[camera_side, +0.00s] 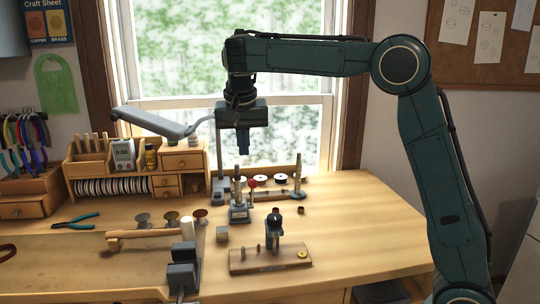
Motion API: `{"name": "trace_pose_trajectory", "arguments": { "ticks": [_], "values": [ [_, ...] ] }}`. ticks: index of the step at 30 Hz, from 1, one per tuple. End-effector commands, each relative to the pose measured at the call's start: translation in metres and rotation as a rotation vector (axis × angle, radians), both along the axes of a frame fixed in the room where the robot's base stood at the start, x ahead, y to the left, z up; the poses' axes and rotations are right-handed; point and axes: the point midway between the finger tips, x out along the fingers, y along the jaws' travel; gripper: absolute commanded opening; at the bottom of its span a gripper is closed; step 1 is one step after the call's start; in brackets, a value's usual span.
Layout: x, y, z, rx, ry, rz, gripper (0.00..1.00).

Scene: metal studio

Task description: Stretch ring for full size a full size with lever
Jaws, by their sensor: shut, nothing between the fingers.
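My gripper (243,148) hangs pointing down above the middle of the bench, with its fingers shut and empty. Below it stands a small upright tool (239,200) with a grey base, a tapered post and a red-knobbed lever (252,183); it looks like the ring stretcher. My gripper is well above it and apart from it. A small brown ring-like piece (301,210) lies on the bench to the right. I cannot tell whether a ring sits on the post.
A wooden board with a dark upright tool (272,235) stands in front. A wooden organizer (135,165) stands behind left. The bench's right side (370,220) is clear.

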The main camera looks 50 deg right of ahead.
Motion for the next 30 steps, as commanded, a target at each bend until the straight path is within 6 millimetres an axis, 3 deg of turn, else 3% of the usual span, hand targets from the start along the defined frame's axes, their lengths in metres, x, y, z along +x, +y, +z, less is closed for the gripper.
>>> {"name": "trace_pose_trajectory", "arguments": {
  "ticks": [3,9,20,30],
  "values": [
    [0.011,-0.031,0.016,0.022,-0.026,-0.010,0.00],
    [0.019,-0.058,0.031,0.040,-0.048,-0.005,0.00],
    [0.019,-0.062,0.032,0.041,-0.051,-0.003,0.00],
    [0.022,-0.065,0.021,0.037,-0.048,-0.004,0.00]
  ]
}}
